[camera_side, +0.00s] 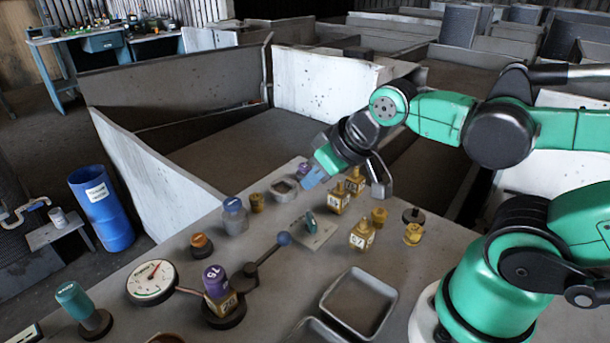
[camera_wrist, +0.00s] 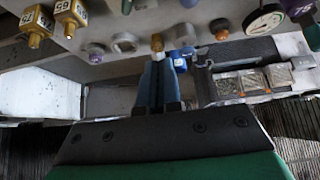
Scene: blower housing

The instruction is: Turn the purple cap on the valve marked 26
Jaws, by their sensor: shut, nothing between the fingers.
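A purple cap (camera_side: 215,276) sits on a brass valve (camera_side: 219,297) at the front left of the bench. The label on its body is too small to read surely. The cap, with a mark like 75, also shows at the top right edge of the wrist view (camera_wrist: 299,8). My gripper (camera_side: 312,179) is shut and empty, above the far part of the bench, well apart from this valve. Its blue fingers also show in the wrist view (camera_wrist: 157,72). A smaller purple piece (camera_side: 303,168) shows beside my gripper in the side view.
Brass valves with number labels (camera_side: 362,235) stand right of centre. An empty tray (camera_side: 330,300) lies in front.

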